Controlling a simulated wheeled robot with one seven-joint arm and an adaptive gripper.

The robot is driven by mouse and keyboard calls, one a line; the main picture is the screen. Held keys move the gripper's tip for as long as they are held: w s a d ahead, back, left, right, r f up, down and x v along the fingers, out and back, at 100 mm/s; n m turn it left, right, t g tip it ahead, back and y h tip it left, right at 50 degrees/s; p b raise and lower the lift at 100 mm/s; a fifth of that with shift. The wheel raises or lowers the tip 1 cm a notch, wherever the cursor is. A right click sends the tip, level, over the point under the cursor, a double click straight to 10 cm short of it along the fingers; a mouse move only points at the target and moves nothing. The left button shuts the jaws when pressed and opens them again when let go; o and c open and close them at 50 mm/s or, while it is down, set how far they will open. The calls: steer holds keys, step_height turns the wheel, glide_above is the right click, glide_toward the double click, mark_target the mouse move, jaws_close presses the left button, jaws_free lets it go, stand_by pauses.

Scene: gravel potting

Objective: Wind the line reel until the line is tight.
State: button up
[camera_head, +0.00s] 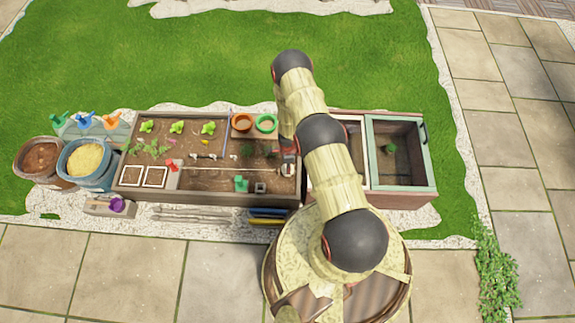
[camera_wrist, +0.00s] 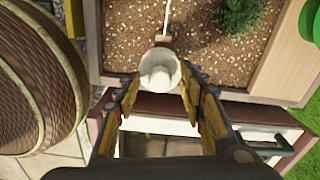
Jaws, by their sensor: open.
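The line reel (camera_wrist: 160,68) shows in the wrist view as a pale round cylinder at the edge of the soil bed. A wooden piece (camera_wrist: 163,39) sits against its far side, and a thin pale line (camera_wrist: 166,14) runs from there up out of the picture. My gripper (camera_wrist: 160,82) is open, with one finger on each side of the reel; I cannot tell whether they touch it. In the head view the reel (camera_head: 288,170) is beside my arm at the right of the bed, and the line (camera_head: 235,168) crosses the soil to the left, looking nearly straight.
The planter bed (camera_head: 215,198) holds seedlings, a green tool (camera_head: 241,184) and small fittings. A green bush (camera_wrist: 240,14) grows near the reel. Terracotta (camera_head: 242,122) and green-rimmed (camera_head: 266,124) pots stand behind.

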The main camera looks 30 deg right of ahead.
steer(key=n, duration=0.5)
steer(key=shift+n, duration=0.4)
steer(key=n, duration=0.6)
steer(key=shift+n, duration=0.3)
steer(key=n, duration=0.6)
steer(key=shift+n, duration=0.3)
steer(key=n, duration=0.5)
steer(key=shift+f+n+b, duration=0.1)
steer(key=shift+n+b, duration=0.2)
steer(key=shift+b, duration=0.1)
step_height(320, 180, up, 8)
steer(key=p, duration=0.6)
steer(key=w+a+r, duration=0.1)
steer(key=w+r, duration=0.2)
steer(key=r, duration=0.4)
steer(key=w+a+r+t, duration=0.1)
steer(key=w+r, duration=0.2)
steer(key=r, duration=0.4)
steer(key=w+a+r+b, duration=0.1)
steer(key=w+r, duration=0.3)
steer(key=r, duration=0.3)
steer(key=shift+t+y, duration=0.3)
steer(key=shift+y, duration=0.1)
